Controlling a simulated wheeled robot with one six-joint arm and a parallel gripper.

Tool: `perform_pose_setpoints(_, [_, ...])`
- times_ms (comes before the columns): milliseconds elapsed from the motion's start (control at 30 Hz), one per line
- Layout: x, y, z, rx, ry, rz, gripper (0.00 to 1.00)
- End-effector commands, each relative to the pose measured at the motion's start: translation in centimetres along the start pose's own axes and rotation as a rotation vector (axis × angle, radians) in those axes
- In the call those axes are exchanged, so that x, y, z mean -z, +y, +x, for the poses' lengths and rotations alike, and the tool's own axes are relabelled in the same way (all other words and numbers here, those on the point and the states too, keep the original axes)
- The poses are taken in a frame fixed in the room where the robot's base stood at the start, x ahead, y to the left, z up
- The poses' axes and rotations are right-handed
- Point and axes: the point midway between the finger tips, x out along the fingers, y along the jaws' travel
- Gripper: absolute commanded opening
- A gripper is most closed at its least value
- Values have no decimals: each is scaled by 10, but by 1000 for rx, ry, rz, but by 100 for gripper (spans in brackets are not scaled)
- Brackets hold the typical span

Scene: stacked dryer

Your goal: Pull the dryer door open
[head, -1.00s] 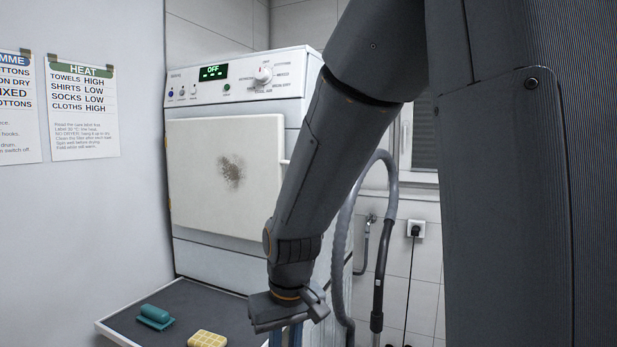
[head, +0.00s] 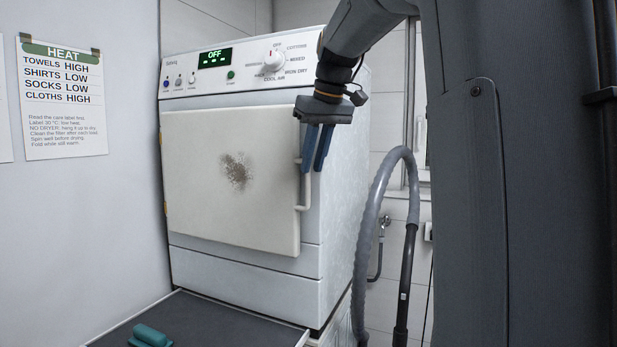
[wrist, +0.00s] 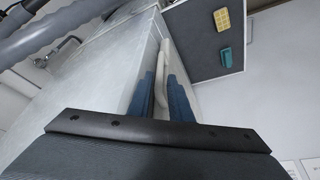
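The white dryer door (head: 205,190) is closed, with a dark speckled patch near its middle. Its pale bar handle (head: 304,206) stands upright along the door's right edge. My gripper (head: 317,168) points down at the upper part of the handle, its two blue fingers spread slightly apart. In the wrist view the handle (wrist: 162,72) runs between the two fingers (wrist: 164,92). The fingers look open around the handle, with small gaps beside it. The fingers hide part of the handle in the head view.
The dryer's control panel (head: 235,72) with a knob and an "OFF" display is above the door. A dark-topped pull-out shelf (head: 215,322) below holds a teal object (head: 150,336). A grey hose (head: 372,220) hangs to the right. A wall stands close on the left.

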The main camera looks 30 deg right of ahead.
Motion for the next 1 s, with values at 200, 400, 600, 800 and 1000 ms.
perform_pose_setpoints(200, [0,0,32,1,-2,0,18])
perform_pose_setpoints(400, [0,1,48,-1,0,2,18])
perform_pose_setpoints(600, [0,1,50,-2,1,2,18])
perform_pose_setpoints(800, [0,1,50,-2,1,2,0])
perform_pose_setpoints(1000, [0,1,50,-2,1,2,0])
